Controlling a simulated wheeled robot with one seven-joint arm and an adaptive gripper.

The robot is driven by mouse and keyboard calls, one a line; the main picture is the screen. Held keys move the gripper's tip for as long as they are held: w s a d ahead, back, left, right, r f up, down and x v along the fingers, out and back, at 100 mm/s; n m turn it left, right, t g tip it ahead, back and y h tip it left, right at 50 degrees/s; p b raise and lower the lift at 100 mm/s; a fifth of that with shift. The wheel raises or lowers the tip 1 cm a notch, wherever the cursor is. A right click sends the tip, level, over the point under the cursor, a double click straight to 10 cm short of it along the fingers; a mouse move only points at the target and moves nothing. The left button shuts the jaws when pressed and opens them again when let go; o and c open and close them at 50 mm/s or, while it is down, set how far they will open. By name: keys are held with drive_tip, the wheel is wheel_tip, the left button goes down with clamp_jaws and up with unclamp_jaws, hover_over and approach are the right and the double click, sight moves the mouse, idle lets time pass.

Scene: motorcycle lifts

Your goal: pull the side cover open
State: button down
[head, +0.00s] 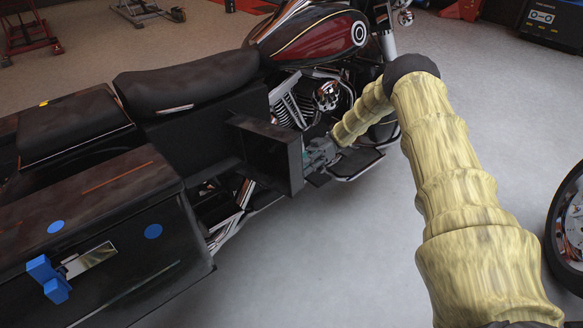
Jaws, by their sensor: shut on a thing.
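The side cover (268,152) is a dark, flat panel on the flank of a black and dark red motorcycle (318,38), below the seat. It stands swung outward from the body, with a gap behind it. My gripper (307,158) is at the cover's right edge and is shut on it. My arm, in a yellowish sleeve, reaches in from the lower right and bends down to the cover. The fingertips are small and partly hidden by the cover's edge.
A black saddlebag (100,235) with a blue-marked latch (50,278) juts out at the lower left. The seat (185,82) is above the cover. A wheel (570,228) stands at the right edge. The grey floor between is clear.

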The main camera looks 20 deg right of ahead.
drive_tip(key=shift+w+d, duration=0.15)
drive_tip(key=shift+w, duration=0.15)
idle(0.4)
drive_tip(key=c, duration=1.3)
unclamp_jaws()
drive_tip(key=shift+r, duration=0.1)
drive_tip(key=shift+r, duration=4.9)
